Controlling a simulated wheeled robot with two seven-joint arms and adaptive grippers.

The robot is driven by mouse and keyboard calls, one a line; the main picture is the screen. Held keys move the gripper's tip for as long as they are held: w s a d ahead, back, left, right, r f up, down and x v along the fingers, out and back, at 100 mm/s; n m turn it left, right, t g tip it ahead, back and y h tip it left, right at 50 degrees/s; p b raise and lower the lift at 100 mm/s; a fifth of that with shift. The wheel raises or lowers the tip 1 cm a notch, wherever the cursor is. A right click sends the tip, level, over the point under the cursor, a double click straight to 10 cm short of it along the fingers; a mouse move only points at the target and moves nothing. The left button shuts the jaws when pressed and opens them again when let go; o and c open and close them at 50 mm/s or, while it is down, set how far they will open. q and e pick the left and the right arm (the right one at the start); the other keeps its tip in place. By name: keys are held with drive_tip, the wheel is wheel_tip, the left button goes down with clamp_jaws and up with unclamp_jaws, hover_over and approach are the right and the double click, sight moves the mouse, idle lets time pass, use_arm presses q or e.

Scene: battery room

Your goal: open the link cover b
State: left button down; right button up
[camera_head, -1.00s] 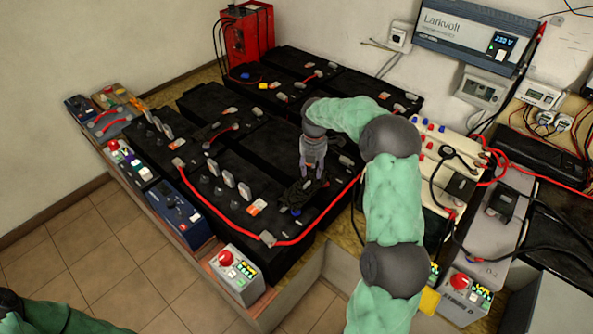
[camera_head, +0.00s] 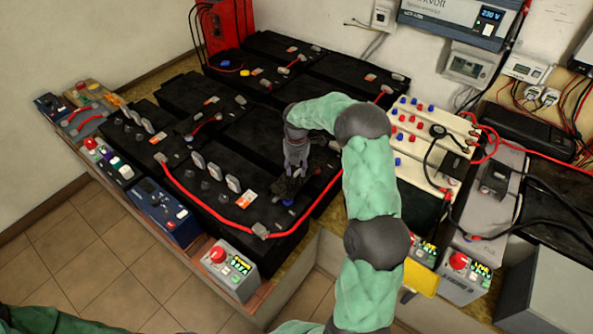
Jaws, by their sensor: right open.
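My right gripper (camera_head: 296,168) reaches down over the front black battery block, with its fingers apart and nothing visible between them. A small dark cover-like piece (camera_head: 288,188) lies just below the fingertips, close to a blue cap. I cannot tell whether it is link cover b, whether it is shut, or whether the fingers touch it. Several grey upright tabs (camera_head: 216,172) stand on the battery tops to the left. No letters can be read on them. My left gripper is out of view; only green sleeve shows along the bottom edge.
A red cable (camera_head: 195,202) runs along the battery front and up to the right. A control box with a red button (camera_head: 230,268) stands at the front edge. White terminal blocks (camera_head: 425,125) stand right of my arm. A red charger (camera_head: 229,30) stands behind.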

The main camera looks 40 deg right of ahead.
drive_tip(key=shift+f, duration=0.3)
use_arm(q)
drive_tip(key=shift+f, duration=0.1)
